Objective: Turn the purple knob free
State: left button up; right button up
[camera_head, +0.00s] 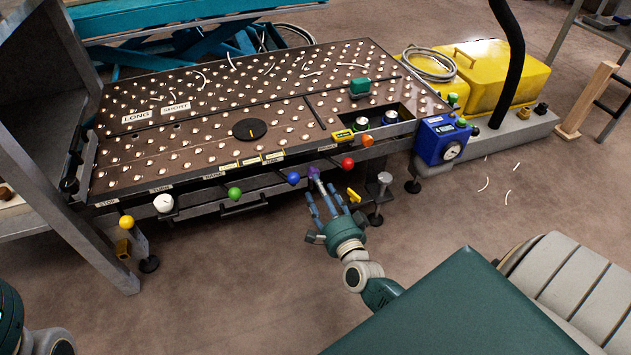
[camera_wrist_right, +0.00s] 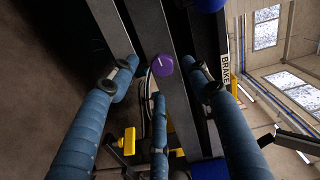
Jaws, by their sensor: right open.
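The purple knob (camera_head: 314,172) sits on the front edge of the ball-studded table, between a blue knob (camera_head: 294,178) and a red knob (camera_head: 348,163). In the right wrist view the purple knob (camera_wrist_right: 162,65) has a pale line on its face and lies between my spread fingers. My right gripper (camera_head: 326,200) is open in front of the knob, its blue fingers pointing at it. In the wrist view the right gripper (camera_wrist_right: 165,90) shows no clear contact with the knob. My left gripper is not in view; only part of my left arm shows at the lower left.
Green (camera_head: 235,193), white (camera_head: 163,203) and yellow (camera_head: 126,222) knobs line the same edge further left. A yellow lever (camera_head: 354,195) and a table leg (camera_head: 380,196) stand close to the right of my gripper. A blue gauge box (camera_head: 442,140) is at the table's right end.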

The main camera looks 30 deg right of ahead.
jog(key=v, duration=0.6)
jog(key=shift+s+a, duration=0.2)
jog(key=shift+s, duration=0.15)
